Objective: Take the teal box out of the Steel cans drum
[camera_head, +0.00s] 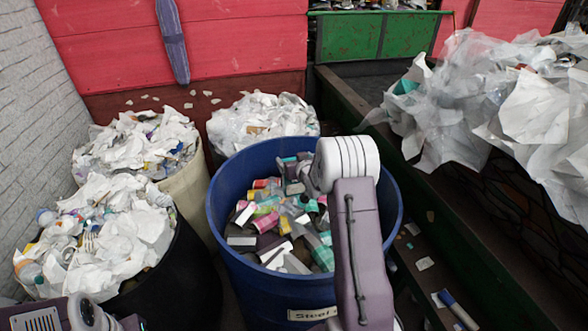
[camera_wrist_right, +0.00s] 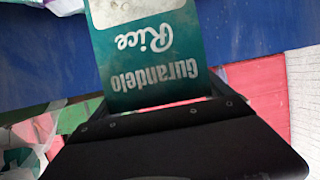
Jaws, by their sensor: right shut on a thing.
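The teal box (camera_wrist_right: 150,55) shows in the right wrist view, with upside-down lettering "Gurandelo Rice" and a white panel. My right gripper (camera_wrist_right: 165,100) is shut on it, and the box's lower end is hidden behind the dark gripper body. In the head view the blue Steel cans drum (camera_head: 265,285) stands in the middle, its label partly covered by my right arm. My right wrist is over the drum's right part. The gripper there is mostly hidden, and I cannot pick out the held box for sure. My left gripper is not in view.
Several coloured boxes and cans (camera_head: 268,215) fill the drum. A black drum (camera_head: 180,275) and a cream drum (camera_head: 195,190) of crumpled paper stand left. Another paper heap (camera_head: 262,118) is behind. A green-sided belt (camera_head: 470,235) with plastic and paper (camera_head: 500,100) runs along the right.

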